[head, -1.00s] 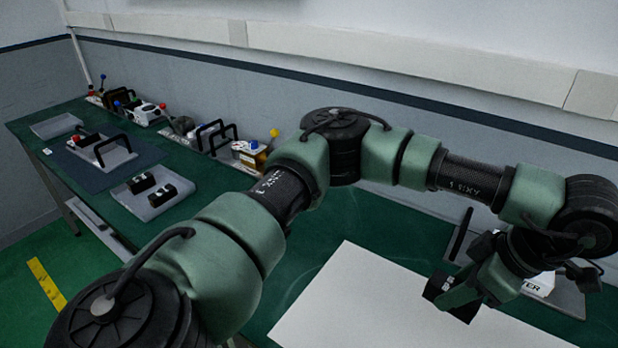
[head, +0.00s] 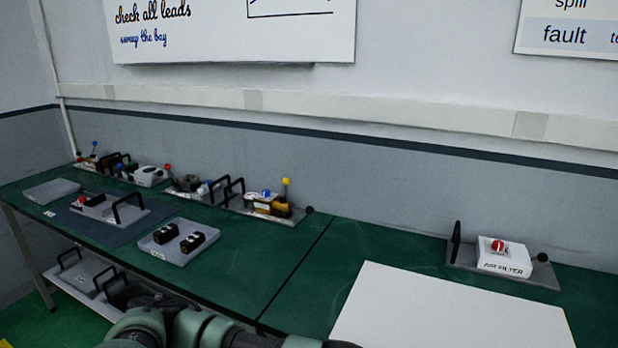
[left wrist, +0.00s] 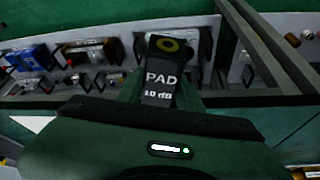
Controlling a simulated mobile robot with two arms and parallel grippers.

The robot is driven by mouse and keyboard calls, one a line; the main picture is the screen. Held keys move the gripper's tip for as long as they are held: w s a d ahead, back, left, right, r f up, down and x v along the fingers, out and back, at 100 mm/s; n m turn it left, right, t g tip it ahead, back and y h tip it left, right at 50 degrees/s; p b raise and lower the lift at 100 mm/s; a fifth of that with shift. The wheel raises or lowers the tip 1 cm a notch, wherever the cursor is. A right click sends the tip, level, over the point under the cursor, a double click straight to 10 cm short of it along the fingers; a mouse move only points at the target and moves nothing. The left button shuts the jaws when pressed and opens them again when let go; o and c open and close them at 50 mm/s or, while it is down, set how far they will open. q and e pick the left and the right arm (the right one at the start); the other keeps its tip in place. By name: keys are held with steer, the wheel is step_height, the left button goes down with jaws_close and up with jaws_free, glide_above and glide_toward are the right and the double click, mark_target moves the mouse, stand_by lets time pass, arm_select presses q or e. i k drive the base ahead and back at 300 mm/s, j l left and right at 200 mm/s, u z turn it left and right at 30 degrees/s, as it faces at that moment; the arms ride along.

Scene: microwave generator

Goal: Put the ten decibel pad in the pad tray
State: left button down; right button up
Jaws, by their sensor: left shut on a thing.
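The ten decibel pad (left wrist: 160,82) is a small black block marked "PAD 10 dB" in the left wrist view. My left gripper (left wrist: 160,98) is shut on it; the pad stands out in front of the gripper body. In the head view, the pad and the gripper tips are out of sight; only part of my arm shows at the bottom. A grey tray (head: 211,231) on the green bench holds two black blocks; its front label is too small to read. My right gripper is in neither view.
An empty grey tray (head: 52,190) lies at the far left. A handled unit (head: 110,209) sits on a dark mat. Several units with knobs and handles line the wall.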

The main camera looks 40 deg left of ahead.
mark_target(106, 207)
steer(key=k+j, duration=0.15)
steer(key=j, duration=0.55)
steer(key=k+j+z, duration=0.1)
steer(key=j, duration=0.55)
steer(key=k+j, duration=0.15)
steer(key=j, duration=0.5)
steer(key=k+j+z, duration=0.1)
steer(key=j, duration=0.6)
steer(key=k+j+z, duration=0.1)
steer(key=k+j, duration=0.15)
steer(key=j, duration=0.4)
steer(key=k+j, duration=0.2)
steer(key=j, duration=0.45)
steer(key=k+j+z, duration=0.1)
steer(key=j, duration=0.5)
steer(key=k+j, duration=0.35)
steer(key=j, duration=0.3)
